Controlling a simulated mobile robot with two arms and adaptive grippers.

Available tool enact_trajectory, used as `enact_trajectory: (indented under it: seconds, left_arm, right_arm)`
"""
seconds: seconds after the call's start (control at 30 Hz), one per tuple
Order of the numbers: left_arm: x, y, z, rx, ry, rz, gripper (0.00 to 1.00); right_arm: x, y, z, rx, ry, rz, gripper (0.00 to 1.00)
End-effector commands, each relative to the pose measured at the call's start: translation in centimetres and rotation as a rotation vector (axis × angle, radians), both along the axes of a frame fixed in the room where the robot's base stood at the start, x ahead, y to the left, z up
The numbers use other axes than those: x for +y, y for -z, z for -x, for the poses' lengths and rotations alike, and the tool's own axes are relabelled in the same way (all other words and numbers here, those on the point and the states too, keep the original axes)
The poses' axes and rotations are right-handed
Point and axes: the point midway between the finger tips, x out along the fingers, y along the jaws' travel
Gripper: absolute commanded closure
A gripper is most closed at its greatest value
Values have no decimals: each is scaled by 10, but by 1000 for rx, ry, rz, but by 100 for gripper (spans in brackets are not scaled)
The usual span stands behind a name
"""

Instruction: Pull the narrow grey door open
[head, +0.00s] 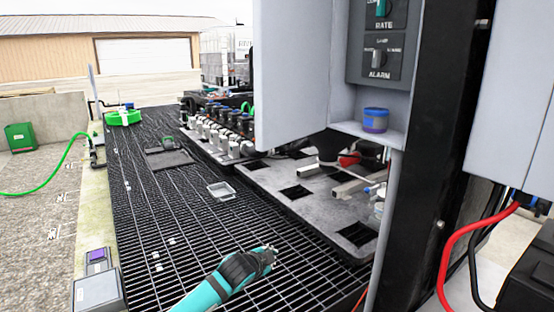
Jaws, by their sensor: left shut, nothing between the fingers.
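A tall narrow grey door panel (292,75) stands swung out at the left side of a grey cabinet, with its top cut off by the picture. The cabinet interior (343,100) shows beside it, with a dark switch panel (377,60) marked RATE and ALARM. I see no handle on the panel's visible face. My left gripper (271,256), black on a teal arm, is low in front, over the dark grating. It is shut and empty, below the door and apart from it. My right gripper is not in view.
A blue cup-like item (375,120) sits on the cabinet's ledge. A black post (437,130) stands right of the cabinet, then another grey panel (515,95) and red and black cables. A grey plate (300,205) with square holes lies behind my gripper.

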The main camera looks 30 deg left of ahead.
Motion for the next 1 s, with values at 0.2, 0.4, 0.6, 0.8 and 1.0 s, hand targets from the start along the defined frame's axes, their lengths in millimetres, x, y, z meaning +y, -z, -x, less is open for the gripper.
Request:
enact_trajectory:
  seconds: [0.2, 0.4, 0.6, 0.8, 1.0]
  left_arm:
    - [-43, -233, 35, -263, 172, -349, 100]
    - [-84, -320, 106, -368, 247, -617, 100]
    - [-96, -339, 128, -389, 263, -697, 100]
    - [-94, -344, 117, -387, 264, -689, 100]
    - [-93, -343, 104, -385, 264, -691, 100]
  right_arm:
    - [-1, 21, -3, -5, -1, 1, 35]
    - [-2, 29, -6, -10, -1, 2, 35]
    - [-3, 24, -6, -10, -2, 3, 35]
    - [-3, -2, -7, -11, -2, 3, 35]
    - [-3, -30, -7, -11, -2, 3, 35]
